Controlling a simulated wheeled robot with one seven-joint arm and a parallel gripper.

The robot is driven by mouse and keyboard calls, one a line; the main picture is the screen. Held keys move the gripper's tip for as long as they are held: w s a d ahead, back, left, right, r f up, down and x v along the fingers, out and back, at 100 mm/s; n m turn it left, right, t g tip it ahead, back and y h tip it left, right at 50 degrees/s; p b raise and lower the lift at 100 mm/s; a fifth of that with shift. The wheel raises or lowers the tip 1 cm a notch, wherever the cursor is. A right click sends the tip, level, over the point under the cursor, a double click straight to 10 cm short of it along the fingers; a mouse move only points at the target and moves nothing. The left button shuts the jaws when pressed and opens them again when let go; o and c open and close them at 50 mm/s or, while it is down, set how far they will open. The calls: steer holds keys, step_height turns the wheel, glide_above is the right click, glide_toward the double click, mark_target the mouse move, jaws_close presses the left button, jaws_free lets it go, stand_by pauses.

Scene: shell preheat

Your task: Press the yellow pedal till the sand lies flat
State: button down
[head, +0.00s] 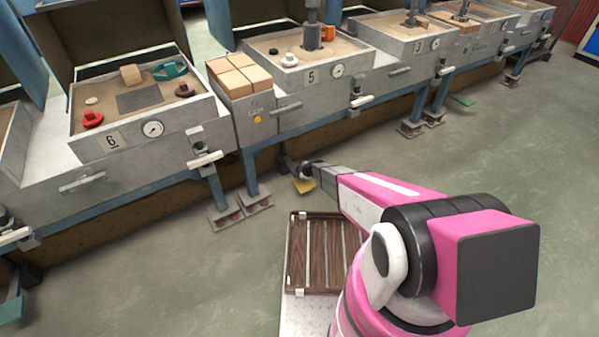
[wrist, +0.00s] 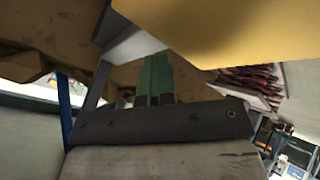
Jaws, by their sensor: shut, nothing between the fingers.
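The yellow pedal (head: 303,186) is low near the floor under station 5, at the end of a dark arm. In the wrist view a large yellow surface, apparently the same pedal (wrist: 235,30), fills the upper right very close to the camera. My gripper (wrist: 156,62) shows there as green fingers shut together, empty, beside the yellow surface; I cannot tell whether they touch it. In the head view my arm reaches down to the pedal and hides the fingers. The sand (head: 268,44) in station 5's tray carries a white and a dark piece; its flatness is unclear.
Station 6 (head: 112,138) stands left with a red piece, a teal piece and a block on its sand. Tan blocks (head: 238,75) sit between the stations. Table legs with floor feet (head: 256,201) stand left of the pedal. The floor (head: 480,180) at right is clear.

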steer(key=shift+r, duration=2.75)
step_height(320, 180, up, 5)
steer(key=shift+w+a, duration=0.1)
steer(key=shift+w, duration=0.05)
steer(key=s+d+r+m+g+h, duration=0.3)
steer(key=s+d+r+m, duration=0.6)
steer(key=s+r, duration=0.7)
steer(key=s+d+r+m+g+h, duration=0.3)
steer(key=s+d+r+m, duration=0.6)
steer(key=s+d+r, duration=0.5)
steer(key=s+r, duration=0.3)
steer(key=shift+s+d, duration=0.2)
steer(key=shift+d, duration=0.2)
